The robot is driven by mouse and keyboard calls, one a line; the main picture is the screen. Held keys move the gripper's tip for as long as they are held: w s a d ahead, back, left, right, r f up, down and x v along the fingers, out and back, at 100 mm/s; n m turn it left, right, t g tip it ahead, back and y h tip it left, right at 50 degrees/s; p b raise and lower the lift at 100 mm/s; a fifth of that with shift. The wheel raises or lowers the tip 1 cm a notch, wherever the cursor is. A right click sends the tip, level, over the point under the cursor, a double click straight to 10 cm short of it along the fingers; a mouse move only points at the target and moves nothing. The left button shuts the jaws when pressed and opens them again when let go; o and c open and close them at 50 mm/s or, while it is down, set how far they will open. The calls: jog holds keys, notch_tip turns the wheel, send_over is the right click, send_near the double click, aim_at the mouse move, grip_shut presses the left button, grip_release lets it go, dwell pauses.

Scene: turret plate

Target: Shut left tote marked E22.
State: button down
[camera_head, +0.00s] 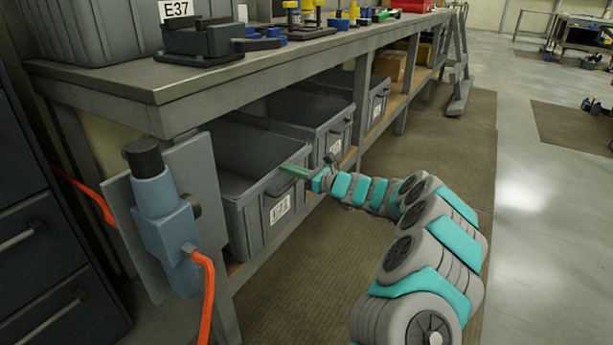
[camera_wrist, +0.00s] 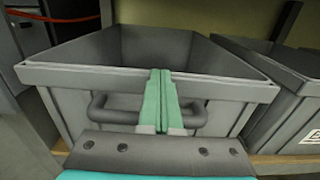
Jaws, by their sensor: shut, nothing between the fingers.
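The left tote (camera_head: 240,200) is a grey open-topped bin under the workbench, with a white label (camera_head: 280,208) on its front that seems to read E22. It sticks out past the shelf's front edge, and its inside looks empty. In the wrist view the tote (camera_wrist: 70,76) fills the middle, with its dark handle (camera_wrist: 112,113) on the front. My gripper (camera_head: 290,170) is shut and empty at the tote's front rim. In the wrist view the green fingers (camera_wrist: 160,95) lie together in front of the handle and rim; whether they touch cannot be told.
A second grey tote (camera_head: 310,115) and a third (camera_head: 378,95) stand further right on the shelf. A blue device with an orange cable (camera_head: 165,220) is mounted at the bench's near end. A dark drawer cabinet (camera_head: 40,220) stands at left. The brown mat (camera_head: 440,140) in front is clear.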

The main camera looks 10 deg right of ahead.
jog(key=x, duration=0.3)
jog(key=shift+w+a+r, duration=0.2)
jog(key=shift+a, duration=0.1)
jog(key=shift+s+a, duration=0.1)
jog(key=shift+a, duration=0.05)
